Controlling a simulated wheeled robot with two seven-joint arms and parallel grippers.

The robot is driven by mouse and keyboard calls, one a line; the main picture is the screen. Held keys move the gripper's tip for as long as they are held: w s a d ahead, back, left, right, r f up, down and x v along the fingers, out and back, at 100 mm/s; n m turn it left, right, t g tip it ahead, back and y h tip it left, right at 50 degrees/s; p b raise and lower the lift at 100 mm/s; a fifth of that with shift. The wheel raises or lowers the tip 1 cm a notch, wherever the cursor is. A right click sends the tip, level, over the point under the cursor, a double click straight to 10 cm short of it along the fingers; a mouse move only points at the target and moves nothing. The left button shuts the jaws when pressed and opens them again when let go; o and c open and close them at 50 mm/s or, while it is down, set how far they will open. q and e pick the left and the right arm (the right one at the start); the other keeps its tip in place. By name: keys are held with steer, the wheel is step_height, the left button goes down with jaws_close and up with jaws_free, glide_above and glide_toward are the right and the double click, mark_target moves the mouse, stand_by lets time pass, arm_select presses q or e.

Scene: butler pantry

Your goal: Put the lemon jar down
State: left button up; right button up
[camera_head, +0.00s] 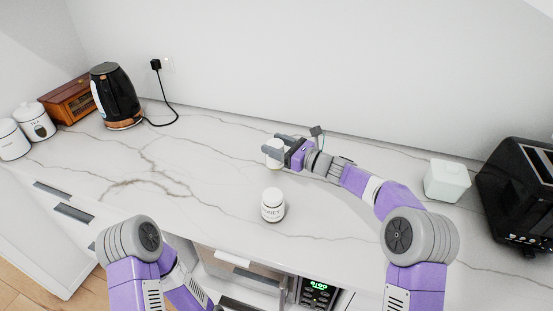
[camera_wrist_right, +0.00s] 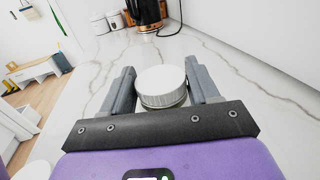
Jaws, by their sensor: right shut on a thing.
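A white jar with a ribbed white lid, which I take as the lemon jar (camera_head: 272,155), is between the fingers of my right gripper (camera_head: 279,146) over the back middle of the counter. Its label is not visible. In the right wrist view the lid of the jar (camera_wrist_right: 162,84) shows between the two fingers (camera_wrist_right: 163,90), which are shut on it. It looks upright; I cannot tell whether its base touches the counter. My left arm comes in at the lower left, but its gripper is out of view.
A white honey jar (camera_head: 273,206) stands on the marble counter (camera_head: 190,170), nearer me. A black kettle (camera_head: 115,97), a wooden box (camera_head: 70,101) and white canisters (camera_head: 35,121) stand at left. A white box (camera_head: 447,181) and black toaster (camera_head: 517,195) stand at right. The centre-left counter is clear.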

steer(key=shift+f+b, duration=0.55)
steer(key=shift+f, duration=1.25)
steer(key=shift+f, duration=0.2)
steer(key=o, duration=1.3)
steer(key=shift+r, duration=0.2)
steer(key=p+v, duration=0.1)
steer(key=v, duration=1.1)
steer(key=shift+f+p, duration=0.15)
steer(key=shift+p, duration=0.25)
